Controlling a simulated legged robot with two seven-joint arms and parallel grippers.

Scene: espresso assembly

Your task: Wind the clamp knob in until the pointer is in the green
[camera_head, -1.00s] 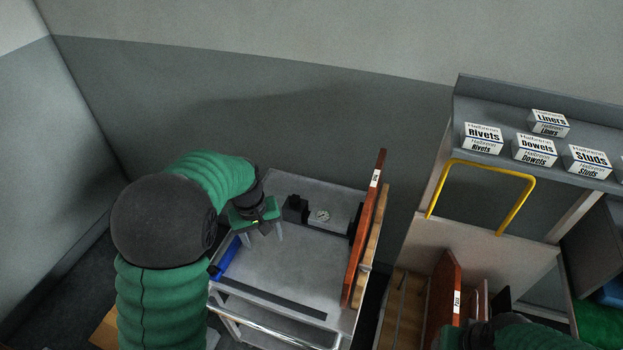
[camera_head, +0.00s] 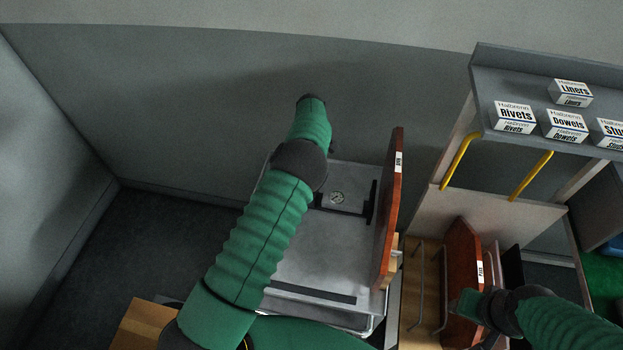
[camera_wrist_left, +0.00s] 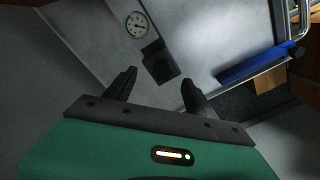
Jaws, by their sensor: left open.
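A round white gauge (camera_head: 337,198) sits on a grey plate on the cart top (camera_head: 310,255). A black block (camera_wrist_left: 160,66) stands beside the gauge plate. I cannot tell which part is the clamp knob. My left gripper (camera_wrist_left: 157,88) is open and empty, its two fingers apart, with the black block beyond them.
A tall red board (camera_head: 391,215) edges the cart's right side. A second red board (camera_head: 463,270) stands near my right arm. A blue bar (camera_wrist_left: 260,65) lies on the cart's edge. A shelf (camera_head: 560,65) with labelled boxes and a yellow rail (camera_head: 530,176) are at right.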

